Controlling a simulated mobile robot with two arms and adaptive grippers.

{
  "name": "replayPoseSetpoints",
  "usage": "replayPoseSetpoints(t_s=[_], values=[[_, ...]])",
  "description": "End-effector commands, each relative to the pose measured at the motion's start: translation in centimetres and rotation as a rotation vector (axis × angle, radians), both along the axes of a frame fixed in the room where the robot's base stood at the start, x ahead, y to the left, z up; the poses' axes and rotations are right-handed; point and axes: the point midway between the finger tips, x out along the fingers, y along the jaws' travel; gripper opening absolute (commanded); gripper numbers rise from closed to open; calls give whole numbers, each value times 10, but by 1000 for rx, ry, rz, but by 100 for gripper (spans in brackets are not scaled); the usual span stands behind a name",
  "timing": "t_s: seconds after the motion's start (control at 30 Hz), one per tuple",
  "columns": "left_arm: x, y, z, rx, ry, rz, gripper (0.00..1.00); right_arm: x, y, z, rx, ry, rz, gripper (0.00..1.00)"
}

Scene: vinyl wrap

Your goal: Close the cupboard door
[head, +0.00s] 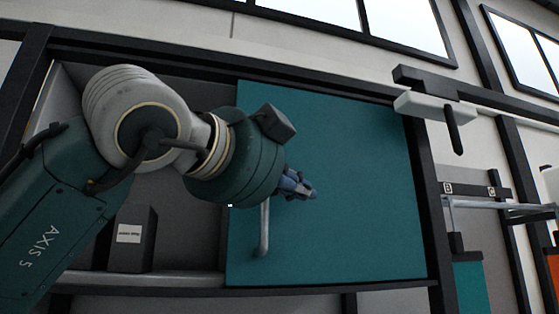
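The cupboard has a teal sliding-looking door (350,190) that covers the right part of its front. The left part is open and shows a grey interior. A pale vertical handle (264,232) sits near the door's left edge. My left arm reaches in from the left across the opening. My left gripper (306,190) is in front of the door, just right of and above the handle. Its fingers are small and partly hidden by the wrist, so I cannot tell whether they are open or shut, or whether they touch the door. My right gripper is not in view.
A dark box (133,240) with a white label stands on the cupboard's lower shelf, behind my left arm. A dark frame (424,200) borders the door on the right. A white and black bracket (432,106) juts out at the upper right. Windows are above.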

Motion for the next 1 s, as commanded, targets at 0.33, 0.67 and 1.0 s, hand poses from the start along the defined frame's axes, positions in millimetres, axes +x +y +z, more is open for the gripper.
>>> replayPoseSetpoints(t_s=[0.33, 0.67, 1.0], values=[[-5, 39, 1, -2, -1, 1, 0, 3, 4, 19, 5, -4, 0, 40], [-6, 41, 0, -1, 0, 0, 0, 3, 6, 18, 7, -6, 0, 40], [-14, 69, -3, -7, -2, 2, 0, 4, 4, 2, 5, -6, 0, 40]])
